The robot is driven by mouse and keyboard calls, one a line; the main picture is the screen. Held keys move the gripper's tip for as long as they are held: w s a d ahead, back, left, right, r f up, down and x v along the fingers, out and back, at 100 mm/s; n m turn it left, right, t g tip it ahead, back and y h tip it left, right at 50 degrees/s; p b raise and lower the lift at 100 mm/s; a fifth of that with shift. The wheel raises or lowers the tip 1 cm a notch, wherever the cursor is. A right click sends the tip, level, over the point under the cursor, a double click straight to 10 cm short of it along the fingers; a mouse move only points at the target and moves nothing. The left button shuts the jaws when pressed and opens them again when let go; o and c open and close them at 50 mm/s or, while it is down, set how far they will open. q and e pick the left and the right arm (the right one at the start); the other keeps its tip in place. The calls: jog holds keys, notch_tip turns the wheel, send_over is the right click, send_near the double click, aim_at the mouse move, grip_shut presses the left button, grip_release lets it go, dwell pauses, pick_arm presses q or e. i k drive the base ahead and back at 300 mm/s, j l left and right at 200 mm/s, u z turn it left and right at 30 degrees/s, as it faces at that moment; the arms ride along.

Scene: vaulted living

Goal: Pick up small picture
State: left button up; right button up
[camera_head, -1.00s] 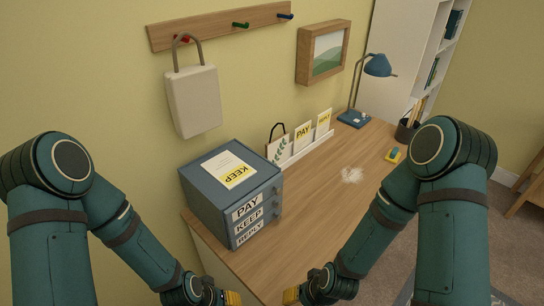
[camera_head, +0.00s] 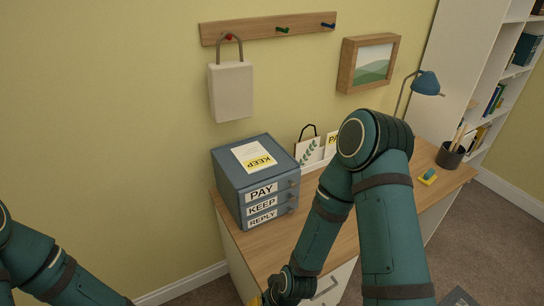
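A small picture (camera_head: 308,153) with a green leaf sprig and a black loop at its top stands in the white rack on the desk, behind the blue-grey drawer box. My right arm hides the rack's right part. A framed landscape picture (camera_head: 373,65) hangs on the wall to the right. My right gripper (camera_head: 262,299) is at the bottom edge, in front of the desk and well below the small picture. Only part of it shows, and its fingertips are cut off. My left arm shows at the lower left, but its gripper is out of view.
The drawer box (camera_head: 236,182), labelled PAY, KEEP and REPLY, has a KEEP paper (camera_head: 254,157) on top. A cream bag (camera_head: 231,92) hangs from the peg rail (camera_head: 262,31). A blue lamp (camera_head: 426,82) and pencil cup (camera_head: 450,155) stand at the desk's right end.

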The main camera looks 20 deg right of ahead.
aim_at(306, 151)
jog(key=k+l+u, duration=0.1)
jog(key=u, duration=0.4)
jog(key=k+l+u, duration=0.1)
jog(key=u, duration=0.35)
jog(key=k+l+u, duration=0.15)
jog(key=u, duration=0.35)
jog(key=k+l+u, duration=0.15)
jog(key=u, duration=0.3)
jog(key=k+l+u, duration=0.1)
jog(key=u, duration=0.35)
jog(key=k+u, duration=0.25)
jog(key=u, duration=0.2)
jog(key=k+l+u, duration=0.1)
jog(key=k+u, duration=0.35)
jog(key=k, duration=0.45)
jog(key=k+l+z, duration=0.35)
jog(key=k+l, duration=0.3)
jog(key=k, duration=0.1)
